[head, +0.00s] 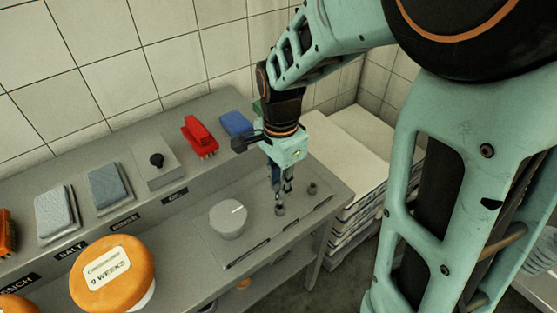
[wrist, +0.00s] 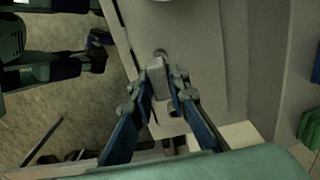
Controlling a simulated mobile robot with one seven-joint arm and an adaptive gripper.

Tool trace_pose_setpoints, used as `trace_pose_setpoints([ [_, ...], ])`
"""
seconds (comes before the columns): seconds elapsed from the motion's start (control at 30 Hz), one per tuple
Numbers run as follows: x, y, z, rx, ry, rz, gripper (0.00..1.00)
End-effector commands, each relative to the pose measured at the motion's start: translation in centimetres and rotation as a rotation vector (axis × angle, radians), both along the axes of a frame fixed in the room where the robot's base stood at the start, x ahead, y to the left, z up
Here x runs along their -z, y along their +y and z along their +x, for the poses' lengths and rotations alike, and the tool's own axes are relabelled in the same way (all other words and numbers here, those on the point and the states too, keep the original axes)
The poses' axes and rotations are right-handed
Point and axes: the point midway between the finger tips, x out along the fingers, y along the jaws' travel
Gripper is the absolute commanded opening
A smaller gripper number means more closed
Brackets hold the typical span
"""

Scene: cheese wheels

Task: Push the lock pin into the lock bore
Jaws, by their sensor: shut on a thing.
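My gripper (head: 281,188) points down over the right part of the grey bench. Its fingers are shut on a small grey piece, apparently the lock pin (head: 280,210), whose round end shows below the fingertips. In the wrist view, my gripper (wrist: 164,80) has this piece between its fingers, with a round grey end (wrist: 160,54) just beyond them. I cannot tell whether the pin is in a bore; the lock bore itself is not clearly visible. A grey drum with a white line (head: 228,219) stands just left of my gripper.
A short grey post (head: 312,187) stands right of my gripper, near the bench's right end. An orange cheese wheel (head: 112,272) is at front left.

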Motion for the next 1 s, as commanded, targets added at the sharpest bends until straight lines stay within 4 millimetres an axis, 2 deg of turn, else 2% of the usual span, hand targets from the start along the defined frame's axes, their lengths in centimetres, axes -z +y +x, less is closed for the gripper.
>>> trace_pose_setpoints([
  [0.37, 0.1, 0.0, 0.0, 0.0, 0.0, 0.0, 0.0],
  [1.0, 1.7, 0.0, 0.0, 0.0, 0.0, 0.0, 0.0],
])
